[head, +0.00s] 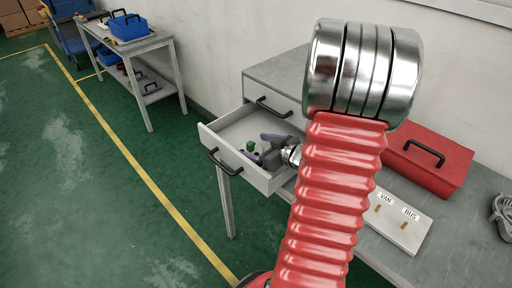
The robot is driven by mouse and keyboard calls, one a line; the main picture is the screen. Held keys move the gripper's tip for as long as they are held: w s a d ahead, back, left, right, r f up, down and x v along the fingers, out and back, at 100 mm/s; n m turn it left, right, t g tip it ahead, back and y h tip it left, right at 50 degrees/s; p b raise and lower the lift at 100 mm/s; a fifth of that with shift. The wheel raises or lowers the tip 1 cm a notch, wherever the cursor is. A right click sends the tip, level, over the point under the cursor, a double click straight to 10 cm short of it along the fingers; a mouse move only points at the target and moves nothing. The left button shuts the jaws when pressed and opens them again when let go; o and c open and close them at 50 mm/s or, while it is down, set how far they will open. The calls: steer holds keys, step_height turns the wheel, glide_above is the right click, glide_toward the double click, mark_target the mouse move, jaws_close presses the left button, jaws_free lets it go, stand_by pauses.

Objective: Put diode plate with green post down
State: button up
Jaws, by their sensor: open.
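The diode plate's green post (250,146) shows inside an open light-grey drawer (236,176). The plate under it is small and mostly hidden, so I cannot tell how it lies. My gripper (259,149) is open, low in the drawer, just right of the green post. Its dark purple-grey fingers are spread. I cannot tell whether a finger touches the plate. My red ribbed arm hides the drawer's right side and part of the bench.
The drawer juts from a grey cabinet (283,75) on the bench. To the right are a red toolbox (428,162), a pale board labelled VAN and BUS (397,222) and a grey part (503,210). A side table (150,43) with blue bins stands back left. Green floor at left is clear.

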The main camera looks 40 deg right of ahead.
steer(key=shift+s+r, duration=0.3)
steer(key=shift+r, duration=0.1)
steer(key=v, duration=1.1)
steer(key=shift+s, duration=0.25)
stand_by(0.3)
